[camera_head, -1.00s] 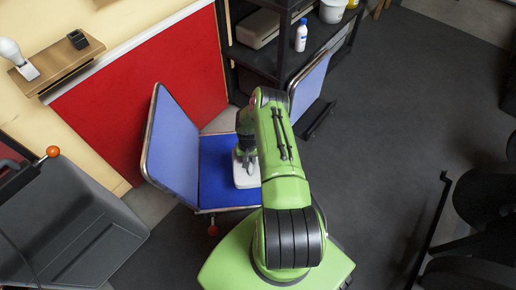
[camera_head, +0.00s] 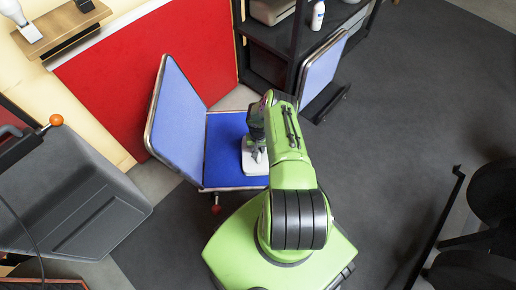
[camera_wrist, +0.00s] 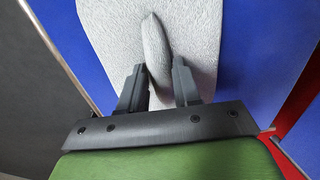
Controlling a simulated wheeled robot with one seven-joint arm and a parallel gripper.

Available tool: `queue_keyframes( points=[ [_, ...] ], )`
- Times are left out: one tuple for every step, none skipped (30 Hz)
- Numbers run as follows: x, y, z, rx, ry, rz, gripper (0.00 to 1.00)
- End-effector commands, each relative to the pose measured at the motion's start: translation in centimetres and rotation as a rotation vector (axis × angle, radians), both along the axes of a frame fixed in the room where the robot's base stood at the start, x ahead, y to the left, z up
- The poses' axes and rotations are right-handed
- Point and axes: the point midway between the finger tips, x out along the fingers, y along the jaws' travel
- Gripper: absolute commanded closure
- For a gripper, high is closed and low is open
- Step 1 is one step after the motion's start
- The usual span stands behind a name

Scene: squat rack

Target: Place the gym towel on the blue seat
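The gym towel is a pale grey-white folded cloth with a raised ridge (camera_wrist: 157,48). In the head view the towel (camera_head: 249,166) lies on the blue seat (camera_head: 222,150), near its right side. In the wrist view the blue seat (camera_wrist: 250,60) shows around the towel. My gripper (camera_head: 257,155) points down at the towel. In the wrist view the two fingers of my gripper (camera_wrist: 158,75) stand apart on either side of the ridge. I cannot tell whether they press on it. The arm hides part of the seat's right side.
A blue backrest (camera_head: 178,120) rises at the seat's left. Another blue panel (camera_head: 322,70) stands near a dark shelf (camera_head: 285,40) at the back. A red panel (camera_head: 150,70) is behind the seat. A dark grey machine (camera_head: 65,200) stands at the left.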

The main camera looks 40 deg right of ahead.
Motion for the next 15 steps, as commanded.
queue_keyframes(
  points=[
    [0.0, 0.0, 0.0, 0.000, 0.000, 0.000, 0.60],
    [0.0, 0.0, 0.0, 0.000, 0.000, 0.000, 0.55],
    [0.0, 0.0, 0.0, 0.000, 0.000, 0.000, 0.49],
    [0.0, 0.0, 0.0, 0.000, 0.000, 0.000, 0.48],
    [0.0, 0.0, 0.0, 0.000, 0.000, 0.000, 0.48],
    [0.0, 0.0, 0.0, 0.000, 0.000, 0.000, 0.48],
    [0.0, 0.0, 0.0, 0.000, 0.000, 0.000, 0.48],
    [0.0, 0.0, 0.0, 0.000, 0.000, 0.000, 0.48],
    [0.0, 0.0, 0.0, -0.001, 0.001, 0.000, 0.48],
    [0.0, 0.0, 0.0, -0.001, 0.001, 0.000, 0.48],
    [0.0, 0.0, 0.1, -0.001, -0.001, 0.000, 0.48],
    [0.0, -0.1, 0.2, -0.001, -0.001, 0.000, 0.48],
    [0.0, -0.1, 0.5, -0.002, -0.001, 0.000, 0.48],
    [0.1, -0.1, 1.0, -0.003, -0.002, 0.000, 0.48],
    [0.1, -0.1, 1.8, -0.002, -0.001, 0.001, 0.48]
  ],
)
